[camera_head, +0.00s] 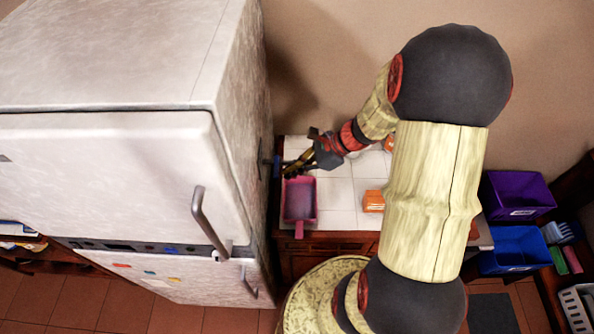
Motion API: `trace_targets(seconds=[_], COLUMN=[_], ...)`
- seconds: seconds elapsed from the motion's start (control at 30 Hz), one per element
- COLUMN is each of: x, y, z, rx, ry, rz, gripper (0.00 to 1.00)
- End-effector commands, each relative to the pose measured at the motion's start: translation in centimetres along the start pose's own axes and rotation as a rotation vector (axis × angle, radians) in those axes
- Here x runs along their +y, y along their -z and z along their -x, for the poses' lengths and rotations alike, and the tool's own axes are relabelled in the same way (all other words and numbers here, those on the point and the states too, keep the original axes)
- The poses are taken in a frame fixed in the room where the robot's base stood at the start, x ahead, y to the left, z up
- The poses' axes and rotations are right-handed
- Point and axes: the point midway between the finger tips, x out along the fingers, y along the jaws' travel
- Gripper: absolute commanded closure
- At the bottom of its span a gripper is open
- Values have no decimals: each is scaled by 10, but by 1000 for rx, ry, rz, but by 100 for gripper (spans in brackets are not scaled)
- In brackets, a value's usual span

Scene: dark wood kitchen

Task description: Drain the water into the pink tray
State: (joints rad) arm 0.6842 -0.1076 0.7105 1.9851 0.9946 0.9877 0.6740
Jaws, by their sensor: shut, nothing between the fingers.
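The pink tray (299,203) lies on the white tiled counter beside the refrigerator, its handle pointing toward the front edge. My gripper (290,170) is at the far end of the tray, by the refrigerator's side. It is shut and holds nothing. A small tap-like fitting (272,161) sticks out from the refrigerator's side, close to the fingers; I cannot tell whether they touch it. I cannot make out any water. My arm hides part of the counter.
The white refrigerator (110,165) fills the left, with a handle (209,222) on its front. An orange block (373,201) lies on the counter to the right. Purple (517,195) and blue (513,249) bins stand at right. The wall (320,50) closes off the back.

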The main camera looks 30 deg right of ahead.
Motion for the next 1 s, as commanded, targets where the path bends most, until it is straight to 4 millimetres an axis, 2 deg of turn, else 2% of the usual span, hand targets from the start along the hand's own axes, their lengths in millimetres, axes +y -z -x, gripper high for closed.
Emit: trace_targets(seconds=[0.23, 0.43, 1.0], x=[0, 2, -2], y=[0, -9, -3], z=[0, -9, -4], rx=[0, -1, -1], ry=[0, 0, -2], rz=[0, 0, -2], gripper=[100, 100, 100])
